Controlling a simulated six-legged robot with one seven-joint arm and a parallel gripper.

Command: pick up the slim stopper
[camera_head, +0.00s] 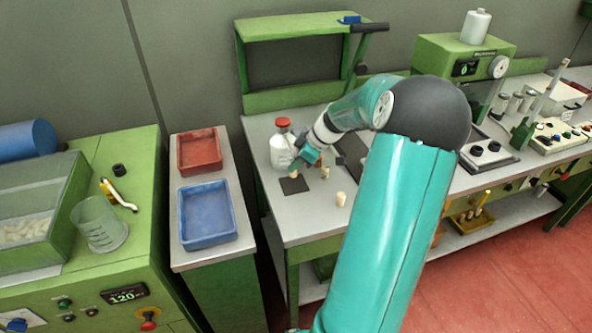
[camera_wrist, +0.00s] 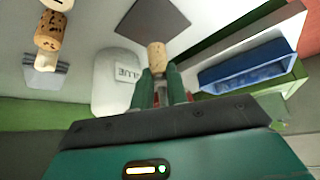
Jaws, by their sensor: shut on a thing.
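My gripper (camera_head: 298,167) is low over the near left part of the grey workbench (camera_head: 312,221), close to a dark square mat (camera_head: 293,186). In the wrist view my gripper (camera_wrist: 160,88) is shut on the slim stopper (camera_wrist: 157,56), a small tan cork that sticks out past the fingertips. Its lower part is hidden between the fingers. Two other cork stoppers stand on the bench to the right of my gripper, one close by (camera_head: 326,172) and one nearer the front (camera_head: 341,199).
A white glue bottle (camera_head: 283,150) with a red cap stands just behind my gripper. A red tray (camera_head: 199,153) and a blue tray (camera_head: 208,214) sit on the stand to the left. A green frame (camera_head: 300,98) rises at the back. The bench's front left corner is clear.

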